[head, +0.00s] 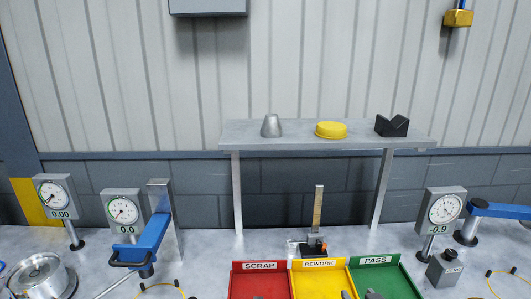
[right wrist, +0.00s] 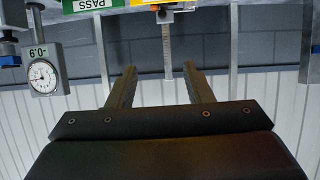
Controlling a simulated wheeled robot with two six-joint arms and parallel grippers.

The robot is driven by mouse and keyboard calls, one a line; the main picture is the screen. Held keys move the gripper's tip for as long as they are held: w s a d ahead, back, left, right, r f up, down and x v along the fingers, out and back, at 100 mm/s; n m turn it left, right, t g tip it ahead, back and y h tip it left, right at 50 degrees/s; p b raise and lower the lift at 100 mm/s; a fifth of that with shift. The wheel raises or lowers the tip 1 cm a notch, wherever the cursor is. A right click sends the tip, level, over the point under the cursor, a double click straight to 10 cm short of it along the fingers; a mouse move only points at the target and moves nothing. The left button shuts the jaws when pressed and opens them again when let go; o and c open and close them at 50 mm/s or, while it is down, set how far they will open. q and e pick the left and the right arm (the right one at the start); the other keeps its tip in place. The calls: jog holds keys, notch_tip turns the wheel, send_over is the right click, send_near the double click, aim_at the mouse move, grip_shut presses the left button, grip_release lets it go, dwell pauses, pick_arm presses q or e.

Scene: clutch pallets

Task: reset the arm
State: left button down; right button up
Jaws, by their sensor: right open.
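My right gripper (right wrist: 159,67) shows in the right wrist view, its two dark fingers apart with nothing between them. That view is upside down, and the fingers point toward the grey wall behind the bench. A blue arm with a black handle (head: 145,244) stands at the left of the bench, beside a metal post. Another blue arm (head: 500,210) reaches in at the right edge, partly cut off.
Red SCRAP (head: 259,265), yellow REWORK (head: 319,264) and green PASS (head: 376,260) trays sit at the front. A shelf (head: 290,134) holds a grey cone, yellow disc and black V-block. Dial gauges (head: 122,211) and (head: 445,211) flank an upright scale (head: 318,208).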

jog(key=s+d+f+g+h, duration=0.1)
jog(key=s+d+f+g, duration=0.3)
jog(key=s, duration=0.5)
jog(key=s+d+f+m+g, duration=0.1)
jog(key=s+d+f+g, duration=0.1)
jog(key=s+f, duration=0.5)
jog(key=s+d+f+g+h, duration=0.1)
jog(key=s+d+f+g, duration=0.25)
jog(key=s, duration=0.85)
notch_tip(320, 180, down, 29)
jog(key=d+g+b, duration=0.1)
jog(key=b, duration=0.5)
pick_arm(q)
notch_tip(320, 180, down, 12)
jog(key=b, duration=0.5)
jog(key=shift+w+r+b, duration=0.2)
jog(key=shift+w+b, duration=0.1)
jog(key=shift+w, duration=0.1)
pick_arm(e)
jog(key=s+f, duration=0.7)
jog(key=f, duration=0.3)
jog(key=s+a+f+g, duration=0.1)
jog(key=s+f, duration=0.6)
jog(key=f, duration=0.4)
jog(key=shift+s+f+y, duration=0.2)
jog(key=shift+s+y, duration=0.15)
jog(key=shift+y, duration=0.05)
